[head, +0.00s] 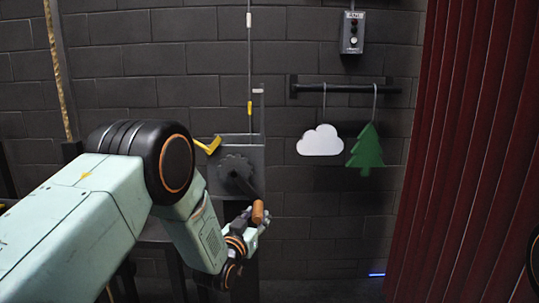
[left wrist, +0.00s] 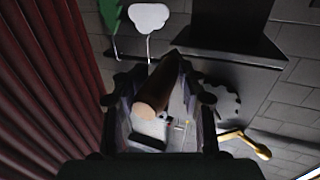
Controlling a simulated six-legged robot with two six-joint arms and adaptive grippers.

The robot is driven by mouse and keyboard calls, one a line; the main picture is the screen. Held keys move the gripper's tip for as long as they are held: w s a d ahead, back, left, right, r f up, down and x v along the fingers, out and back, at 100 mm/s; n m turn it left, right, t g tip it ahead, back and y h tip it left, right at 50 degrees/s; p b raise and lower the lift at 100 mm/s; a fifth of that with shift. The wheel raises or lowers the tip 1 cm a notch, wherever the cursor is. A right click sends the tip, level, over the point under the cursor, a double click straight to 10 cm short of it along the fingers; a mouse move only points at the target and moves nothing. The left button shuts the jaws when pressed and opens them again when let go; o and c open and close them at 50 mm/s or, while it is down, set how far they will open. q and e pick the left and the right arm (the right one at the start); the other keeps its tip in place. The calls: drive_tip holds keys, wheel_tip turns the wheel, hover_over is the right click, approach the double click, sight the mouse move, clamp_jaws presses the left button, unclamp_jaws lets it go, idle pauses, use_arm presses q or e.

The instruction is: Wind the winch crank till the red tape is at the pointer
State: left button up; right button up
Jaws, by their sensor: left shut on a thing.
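The winch (head: 237,172) stands against the brick wall, with a dark toothed wheel and a crank arm slanting down to the right. Its brown crank handle (head: 258,211) is at the arm's lower end. My left gripper (head: 256,218) is shut on this handle; in the left wrist view the handle (left wrist: 158,92) lies between both fingers. A thin line (head: 249,60) runs straight up from the winch, with a yellow band (head: 249,107) and a pale band (head: 249,20) higher up. A pale pointer (head: 258,90) tops the post beside the line. I cannot make out red tape. My right gripper is not in view.
A yellow lever (head: 208,145) sticks out left of the winch, close to my left arm. A white cloud (head: 320,141) and green tree (head: 366,150) hang from a dark bar (head: 350,88). A button box (head: 352,32) is above. A red curtain (head: 465,150) closes the right side.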

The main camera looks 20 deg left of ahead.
use_arm(q)
drive_tip(key=d+r+p, duration=0.1)
drive_tip(key=r, duration=0.1)
drive_tip(key=w+d+r+p, duration=0.1)
drive_tip(key=d+r, duration=0.1)
drive_tip(key=shift+d+r+p, duration=0.1)
drive_tip(key=shift+d+p, duration=0.2)
drive_tip(key=shift+p, duration=0.05)
drive_tip(key=shift+r, duration=0.1)
drive_tip(key=shift+w+d+r+p, duration=0.1)
drive_tip(key=shift+r+p, duration=0.55)
drive_tip(key=shift+r, duration=0.4)
drive_tip(key=shift+w+d+r+p, duration=0.15)
drive_tip(key=shift+r+p, duration=0.5)
drive_tip(key=shift+r, duration=0.35)
drive_tip(key=shift+w+d+r+p, duration=0.1)
drive_tip(key=shift+r+p, duration=0.55)
drive_tip(key=shift+r, duration=0.4)
